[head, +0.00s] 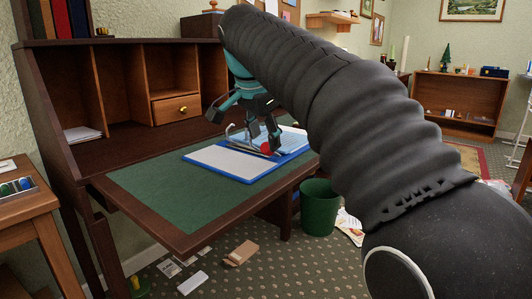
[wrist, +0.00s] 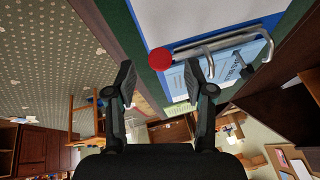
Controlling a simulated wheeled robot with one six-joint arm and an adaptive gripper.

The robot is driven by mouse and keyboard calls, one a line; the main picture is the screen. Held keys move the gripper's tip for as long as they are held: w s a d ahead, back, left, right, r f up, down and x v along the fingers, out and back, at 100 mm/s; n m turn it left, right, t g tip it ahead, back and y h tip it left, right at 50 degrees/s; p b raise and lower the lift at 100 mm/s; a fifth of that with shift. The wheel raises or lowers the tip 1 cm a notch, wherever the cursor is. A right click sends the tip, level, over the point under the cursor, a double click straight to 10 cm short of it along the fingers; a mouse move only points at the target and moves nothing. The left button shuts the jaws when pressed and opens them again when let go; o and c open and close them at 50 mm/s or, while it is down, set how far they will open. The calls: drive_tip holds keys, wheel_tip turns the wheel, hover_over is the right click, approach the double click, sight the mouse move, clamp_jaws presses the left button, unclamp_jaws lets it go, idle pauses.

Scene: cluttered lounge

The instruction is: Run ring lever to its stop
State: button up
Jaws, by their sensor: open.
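An open blue ring binder (head: 215,162) lies on the green desk top, with white paper on its left side and a light blue printed sheet on its right. Its metal ring mechanism (wrist: 222,46) shows in the wrist view, and a lever with a red ball tip (wrist: 160,60) extends from it. The red tip also shows in the head view (head: 266,149). My gripper (wrist: 163,82) is open, with its two fingers apart and the red tip in the gap beyond the fingertips. In the head view my gripper (head: 250,125) is just above the binder. Whether any finger touches the lever is unclear.
The desk (head: 150,205) has a hutch with cubbies and a small drawer (head: 176,108) behind the binder. A green bin (head: 319,207) stands beside it on the floor. Small boxes (head: 241,252) lie on the carpet. The green desk top left of the binder is clear.

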sight(266, 145)
drive_tip(key=shift+b+x, duration=0.35)
drive_tip(key=shift+x, duration=1.35)
clamp_jaws()
